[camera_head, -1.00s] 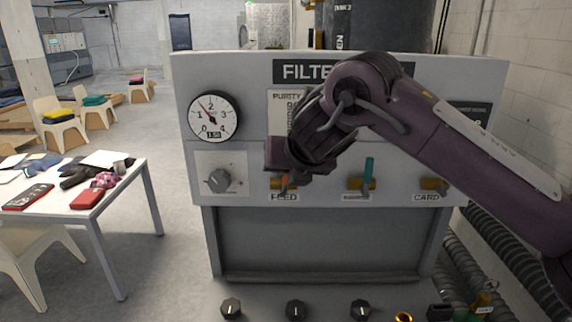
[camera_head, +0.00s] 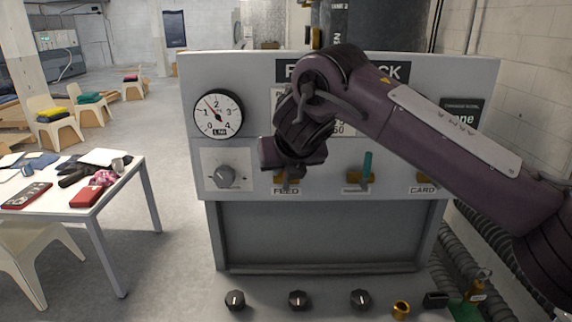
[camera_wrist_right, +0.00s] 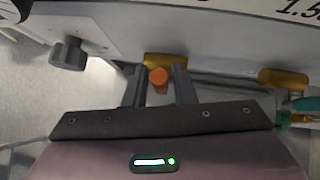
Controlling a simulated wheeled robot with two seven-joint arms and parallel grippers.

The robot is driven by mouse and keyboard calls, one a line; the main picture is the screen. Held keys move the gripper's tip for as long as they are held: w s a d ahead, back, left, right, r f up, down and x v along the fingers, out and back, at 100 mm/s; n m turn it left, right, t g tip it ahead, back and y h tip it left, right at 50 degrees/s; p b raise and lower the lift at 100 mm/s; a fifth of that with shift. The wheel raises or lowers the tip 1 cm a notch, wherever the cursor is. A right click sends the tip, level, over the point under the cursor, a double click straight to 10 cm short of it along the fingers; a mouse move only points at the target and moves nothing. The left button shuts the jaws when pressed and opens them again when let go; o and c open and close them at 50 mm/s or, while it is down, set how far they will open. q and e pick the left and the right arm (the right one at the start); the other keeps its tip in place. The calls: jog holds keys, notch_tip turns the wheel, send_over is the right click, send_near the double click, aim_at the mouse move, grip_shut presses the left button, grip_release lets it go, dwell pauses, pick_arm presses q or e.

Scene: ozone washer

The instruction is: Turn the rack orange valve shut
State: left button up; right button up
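The orange valve handle (camera_wrist_right: 158,76) shows almost end-on in the right wrist view, on the brass valve (camera_wrist_right: 165,60) of the grey panel. In the head view my right gripper (camera_head: 287,184) covers it, just above the FEED label (camera_head: 286,191). My right gripper (camera_wrist_right: 160,86) has a finger on each side of the handle, with narrow gaps that look open; contact is hard to judge. The handle's full angle is hidden. My left gripper is not in view.
A teal-handled valve (camera_head: 367,167) and a CARD valve (camera_head: 425,178) stand right of the orange one. A grey knob (camera_head: 224,176) and gauge (camera_head: 218,114) are left. Black knobs (camera_head: 298,299) line the lower ledge. A white table (camera_head: 125,185) stands left.

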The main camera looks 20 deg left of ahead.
jog(key=shift+o, duration=1.2)
jog(key=shift+a, duration=0.1)
jog(key=shift+r, duration=0.1)
jog(key=shift+s+d+r+b, duration=0.2)
jog(key=shift+s+r+b, duration=0.1)
jog(key=shift+b, duration=0.15)
jog(key=b+v, duration=0.2)
jog(key=v, duration=0.5)
jog(key=shift+f, duration=0.1)
